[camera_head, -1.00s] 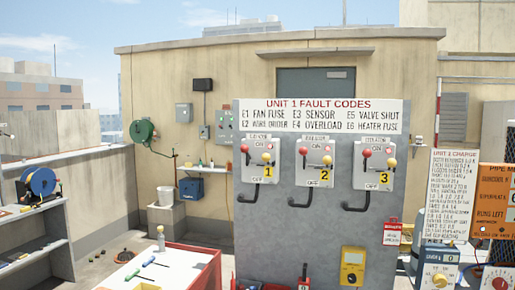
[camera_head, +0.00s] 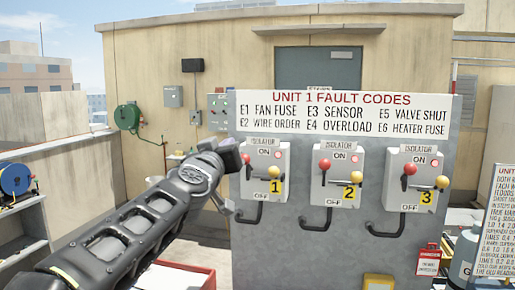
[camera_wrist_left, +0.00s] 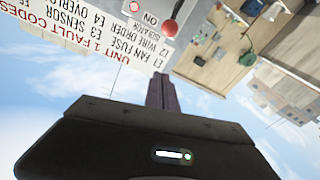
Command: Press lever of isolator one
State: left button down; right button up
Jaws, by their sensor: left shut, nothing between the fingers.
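Isolator one (camera_head: 264,185) is the leftmost of three light grey switch boxes on the grey panel, with a yellow "1" label. A red ball (camera_head: 246,158) sits at its left and a yellow ball (camera_head: 274,171) at its right, on a thin lever. My left gripper (camera_head: 233,157) is shut and empty, just left of the red ball; I cannot tell whether they touch. In the left wrist view, which is upside down, the shut fingers (camera_wrist_left: 162,92) point up toward the box, and the red ball (camera_wrist_left: 169,27) shows beyond them. My right gripper is not in view.
Isolator two (camera_head: 337,180) and isolator three (camera_head: 412,182) stand to the right with similar balls. Black curved conduits (camera_head: 323,225) hang under the boxes. A fault code sign (camera_head: 345,112) is above. A red-edged worktop (camera_head: 185,278) lies low behind my arm.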

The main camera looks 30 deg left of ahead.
pick_arm(q)
jog(key=shift+w+d+m, duration=0.1)
jog(key=shift+d+m, duration=0.05)
jog(key=shift+m, duration=0.55)
jog(key=p+x, duration=0.1)
jog(key=x, duration=0.2)
jog(key=f+x, duration=0.1)
jog(key=x, duration=0.2)
jog(key=p+x, duration=0.1)
jog(key=x, duration=0.3)
jog(key=shift+w+f+p, duration=0.1)
jog(key=shift+f+p, duration=0.05)
jog(key=shift+p, duration=0.2)
jog(key=shift+s+d+f, duration=0.25)
jog(key=shift+d+f, duration=0.05)
jog(key=shift+f, duration=0.4)
jog(key=shift+s+d+f, duration=0.2)
jog(key=shift+d+f, duration=0.05)
jog(key=shift+f, duration=0.45)
